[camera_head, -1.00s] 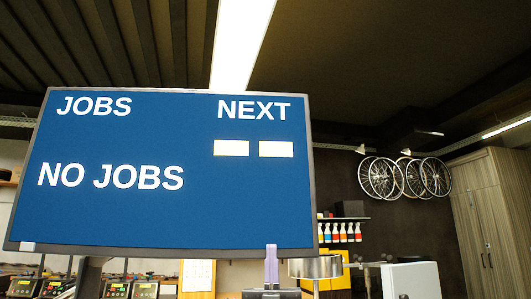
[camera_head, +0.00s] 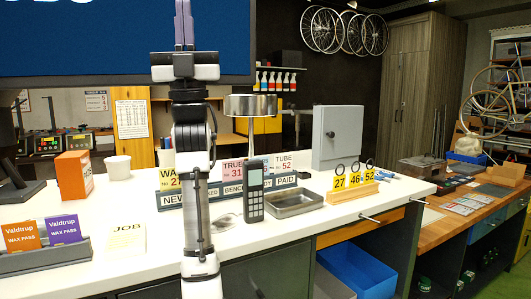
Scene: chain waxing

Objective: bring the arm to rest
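My arm (camera_head: 195,210) rises upright in front of the white counter, left of the picture's middle. My gripper (camera_head: 184,10) is at its top, pointing up in front of the dark blue screen (camera_head: 90,35). Its two slim fingers stand close together, with nothing seen between them. The fingertips run up to the picture's top edge. The gripper is well above the counter and apart from the things on it.
The white counter (camera_head: 340,207) holds a card terminal (camera_head: 253,190), metal tray (camera_head: 293,203), numbered tag stand (camera_head: 353,190), orange box (camera_head: 74,176), white cup (camera_head: 118,168) and wax pass holder (camera_head: 45,258). A round metal lamp-like object (camera_head: 250,105) stands behind my arm.

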